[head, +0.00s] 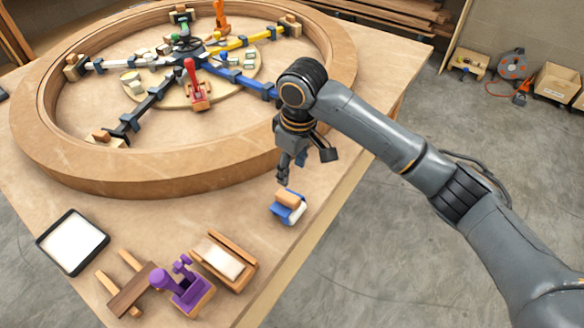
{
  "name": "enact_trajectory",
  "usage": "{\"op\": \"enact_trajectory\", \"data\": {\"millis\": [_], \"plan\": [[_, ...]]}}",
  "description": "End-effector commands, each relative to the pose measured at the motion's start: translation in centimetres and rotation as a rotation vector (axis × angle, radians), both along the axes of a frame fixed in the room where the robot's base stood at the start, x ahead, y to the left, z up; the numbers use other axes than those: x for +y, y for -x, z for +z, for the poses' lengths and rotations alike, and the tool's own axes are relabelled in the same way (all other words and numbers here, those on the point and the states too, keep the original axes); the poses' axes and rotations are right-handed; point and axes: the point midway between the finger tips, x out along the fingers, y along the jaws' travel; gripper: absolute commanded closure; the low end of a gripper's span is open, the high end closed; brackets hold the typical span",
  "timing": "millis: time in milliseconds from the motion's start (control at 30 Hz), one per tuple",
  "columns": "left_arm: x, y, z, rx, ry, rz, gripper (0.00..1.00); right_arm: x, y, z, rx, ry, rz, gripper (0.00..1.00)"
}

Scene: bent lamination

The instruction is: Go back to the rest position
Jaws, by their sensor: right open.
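My right gripper (304,163) hangs over the right part of the table, at the outer side of the large wooden ring (185,177). Its fingers point down, open, with nothing seen between them. A small blue block with a wooden top (288,206) sits on the table just below it in the picture, apart from the fingers. My right arm reaches in from the lower right. My left gripper is not in view.
Inside the ring are coloured spokes, a red clamp (196,85) and an orange clamp (221,17). In front stand a black-rimmed tray (45,241), a wooden frame (131,295), a purple clamp (183,288) and a wooden box (246,272).

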Motion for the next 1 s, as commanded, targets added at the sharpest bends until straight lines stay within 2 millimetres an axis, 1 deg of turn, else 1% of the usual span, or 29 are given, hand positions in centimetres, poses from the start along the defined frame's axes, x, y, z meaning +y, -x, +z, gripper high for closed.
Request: {"op": "enact_trajectory", "data": {"millis": [267,367,467,600,667,767,867,967,1000], "plan": [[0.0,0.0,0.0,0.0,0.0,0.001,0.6,0.0,0.1,-0.1,0.0,-0.001,0.001,0.5],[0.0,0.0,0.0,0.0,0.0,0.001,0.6,0.4,0.7,-0.9,0.004,-0.02,0.005,0.5],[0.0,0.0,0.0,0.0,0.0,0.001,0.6,1.3,2.4,-2.8,0.009,-0.073,0.009,0.5],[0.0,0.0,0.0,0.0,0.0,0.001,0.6,2.4,5.7,-6.0,0.003,-0.189,-0.023,0.5],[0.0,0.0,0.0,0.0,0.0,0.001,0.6,2.4,7.1,-7.2,-0.006,-0.237,-0.053,0.5],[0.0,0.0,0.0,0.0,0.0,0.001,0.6,1.9,9.2,-8.8,-0.025,-0.303,-0.126,0.5],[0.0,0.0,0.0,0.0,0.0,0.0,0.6,0.3,11.2,-10.4,-0.047,-0.346,-0.219,0.5],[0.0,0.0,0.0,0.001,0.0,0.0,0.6,-2.1,13.4,-11.8,-0.073,-0.36,-0.329,0.5],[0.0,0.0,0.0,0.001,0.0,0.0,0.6,-3.3,14.4,-12.4,-0.084,-0.358,-0.375,0.5]]}}
